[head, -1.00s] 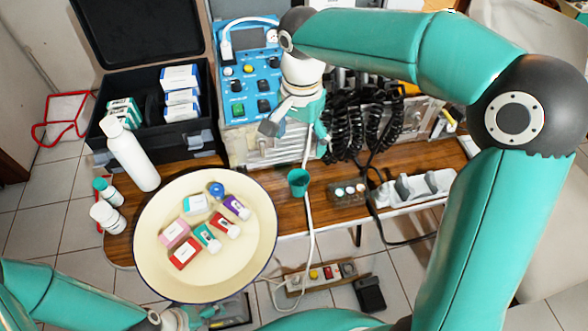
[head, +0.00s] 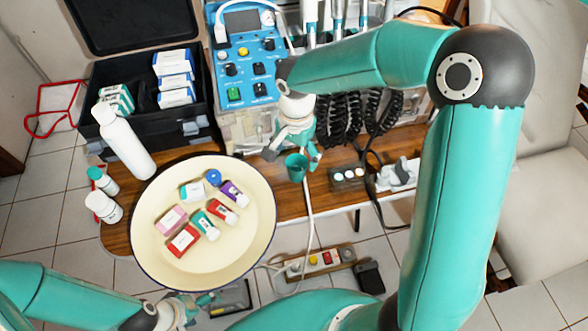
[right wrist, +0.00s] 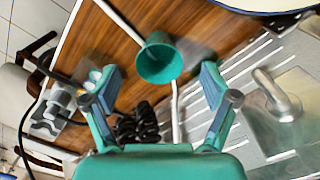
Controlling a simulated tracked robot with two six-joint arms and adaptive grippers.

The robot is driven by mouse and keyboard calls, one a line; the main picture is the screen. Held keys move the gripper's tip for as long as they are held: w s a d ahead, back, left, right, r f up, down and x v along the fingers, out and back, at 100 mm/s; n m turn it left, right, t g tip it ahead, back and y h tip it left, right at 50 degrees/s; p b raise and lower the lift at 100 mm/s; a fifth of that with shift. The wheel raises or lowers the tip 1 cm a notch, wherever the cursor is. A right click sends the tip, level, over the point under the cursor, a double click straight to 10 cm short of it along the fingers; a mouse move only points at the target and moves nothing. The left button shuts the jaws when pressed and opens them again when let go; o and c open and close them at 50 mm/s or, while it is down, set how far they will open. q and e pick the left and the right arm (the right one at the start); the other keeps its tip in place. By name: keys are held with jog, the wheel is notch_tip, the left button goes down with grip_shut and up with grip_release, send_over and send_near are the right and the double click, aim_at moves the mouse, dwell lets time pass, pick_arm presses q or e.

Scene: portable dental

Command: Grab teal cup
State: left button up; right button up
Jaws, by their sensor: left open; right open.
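The teal cup (head: 296,168) stands on the wooden table, just right of the cream basin. It also shows in the right wrist view (right wrist: 160,60), near the top middle, with its open mouth visible. My right gripper (head: 292,158) is open and close to the cup, coming from the far side. In the right wrist view its two fingers (right wrist: 162,82) are spread wide, with the cup ahead between them and nothing held. My left gripper (head: 190,305) is low in the head view, in front of the basin and away from the cup. It looks empty.
The cream basin (head: 155,225) holds several small boxes and bottles. A white bottle (head: 126,145) stands left of it. Black coiled cables (head: 365,115) and the blue-panelled dental unit (head: 245,65) lie behind the cup. A white cable (head: 309,215) runs beside the cup. A vial rack (head: 348,177) is to its right.

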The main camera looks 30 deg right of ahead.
aim_at(297, 163)
jog(key=shift+w+d+f, duration=0.1)
jog(key=shift+d+f, duration=0.05)
jog(key=shift+f, duration=1)
jog(key=shift+w+d+f, duration=0.1)
jog(key=shift+d+f, duration=0.05)
jog(key=shift+f, duration=1)
jog(key=c, duration=1.3)
